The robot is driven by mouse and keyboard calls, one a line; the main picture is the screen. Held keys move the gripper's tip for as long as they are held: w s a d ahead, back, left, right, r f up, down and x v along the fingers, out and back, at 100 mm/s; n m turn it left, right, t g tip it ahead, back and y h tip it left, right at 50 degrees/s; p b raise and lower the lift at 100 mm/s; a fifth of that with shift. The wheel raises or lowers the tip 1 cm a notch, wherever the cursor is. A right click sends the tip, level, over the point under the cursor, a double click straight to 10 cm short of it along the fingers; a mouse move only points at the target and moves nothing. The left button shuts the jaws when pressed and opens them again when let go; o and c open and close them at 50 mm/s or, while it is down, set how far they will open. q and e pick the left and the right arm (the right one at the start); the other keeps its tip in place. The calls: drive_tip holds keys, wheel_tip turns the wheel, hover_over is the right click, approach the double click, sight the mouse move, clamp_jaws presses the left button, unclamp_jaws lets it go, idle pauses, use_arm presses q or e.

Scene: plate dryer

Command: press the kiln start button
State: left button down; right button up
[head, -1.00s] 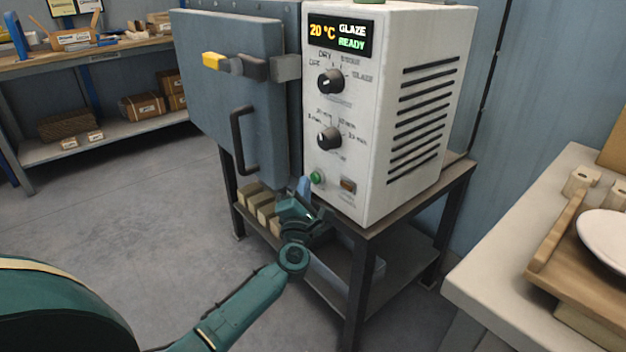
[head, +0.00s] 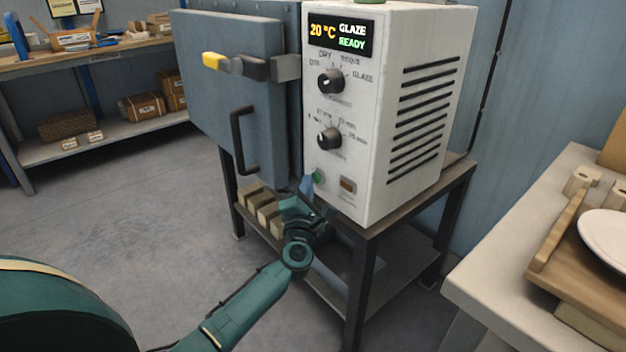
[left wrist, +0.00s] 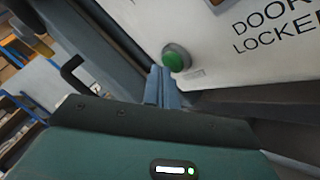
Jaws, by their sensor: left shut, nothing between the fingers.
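The kiln's white control panel (head: 352,110) faces me, with a display (head: 340,38) reading 20 °C, GLAZE, READY. The green button (head: 319,176) is low on the panel; it also shows in the left wrist view (left wrist: 176,57). My left gripper (head: 306,186) is shut and empty, its fingertips just left of the green button. In the left wrist view the blue-grey fingers (left wrist: 162,84) end just below and left of the button; whether they touch it I cannot tell. My right gripper is not in view.
The grey kiln door (head: 235,85) with its black handle is left of the panel. An amber switch (head: 348,186) is right of the button. A stand (head: 400,262) holds the kiln. A worktop with a tray (head: 560,250) is at right.

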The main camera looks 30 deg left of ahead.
use_arm(q)
drive_tip(key=shift+w, duration=0.15)
idle(0.4)
drive_tip(key=shift+s+a+p, duration=0.25)
drive_tip(key=shift+s+p, duration=0.15)
drive_tip(key=shift+s, duration=0.45)
drive_tip(key=s, duration=0.1)
drive_tip(key=s+a+p, duration=0.1)
drive_tip(key=s, duration=0.1)
drive_tip(key=s+a, duration=0.1)
drive_tip(key=shift+s, duration=0.35)
